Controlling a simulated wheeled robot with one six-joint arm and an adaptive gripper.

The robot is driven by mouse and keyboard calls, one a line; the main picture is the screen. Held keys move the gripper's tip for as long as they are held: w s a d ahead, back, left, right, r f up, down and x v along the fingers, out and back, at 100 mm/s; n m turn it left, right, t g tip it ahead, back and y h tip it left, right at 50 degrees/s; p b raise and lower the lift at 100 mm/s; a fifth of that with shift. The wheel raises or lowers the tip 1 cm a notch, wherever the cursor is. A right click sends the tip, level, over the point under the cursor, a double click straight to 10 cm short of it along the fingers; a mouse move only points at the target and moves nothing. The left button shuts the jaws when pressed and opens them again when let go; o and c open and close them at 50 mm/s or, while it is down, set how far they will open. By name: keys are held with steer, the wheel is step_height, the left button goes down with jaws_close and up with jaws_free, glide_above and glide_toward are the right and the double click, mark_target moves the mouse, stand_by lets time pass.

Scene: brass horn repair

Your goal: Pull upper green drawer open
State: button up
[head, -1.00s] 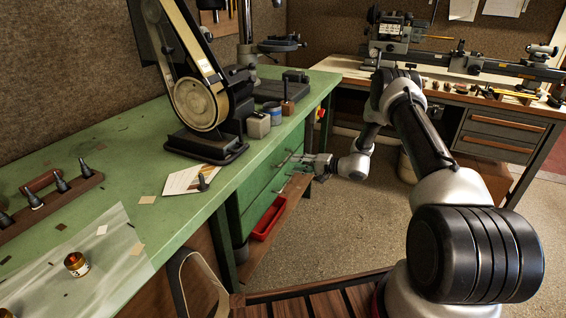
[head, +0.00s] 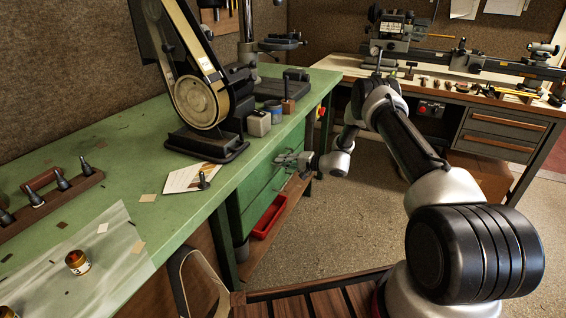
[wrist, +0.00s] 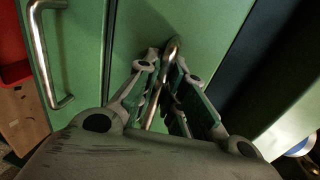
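The green drawer unit (head: 260,190) under the green bench shows in the head view, its drawers looking closed. My gripper (head: 282,158) is at its front, near the top. In the wrist view the upper drawer's bright metal bar handle (wrist: 173,47) lies between the two fingers of my gripper (wrist: 166,65). The fingers stand close on either side of it, with a narrow gap seeming to show; firm contact cannot be seen. The lower drawer's handle (wrist: 40,50) is to the left, clear of the fingers. My gripper hides part of the upper handle.
A red bin (head: 268,216) sits on the shelf below the drawers. The bench top (head: 120,180) overhangs the drawers and carries a belt sander (head: 200,105). The floor (head: 350,220) in front of the drawers is clear. A second bench (head: 505,118) stands at the back right.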

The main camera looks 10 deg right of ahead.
steer(key=shift+d, duration=0.1)
jaws_close()
steer(key=f+v, duration=0.3)
steer(key=v, duration=1.1)
steer(key=d+f+v, duration=0.1)
steer(key=f+v, duration=0.2)
steer(key=v, duration=1.1)
steer(key=shift+s, duration=0.45)
steer(key=shift+d, duration=0.15)
steer(key=o, duration=0.7)
jaws_free()
steer(key=shift+d+r, duration=0.1)
steer(key=v, duration=1.1)
steer(key=shift+s+d, duration=0.3)
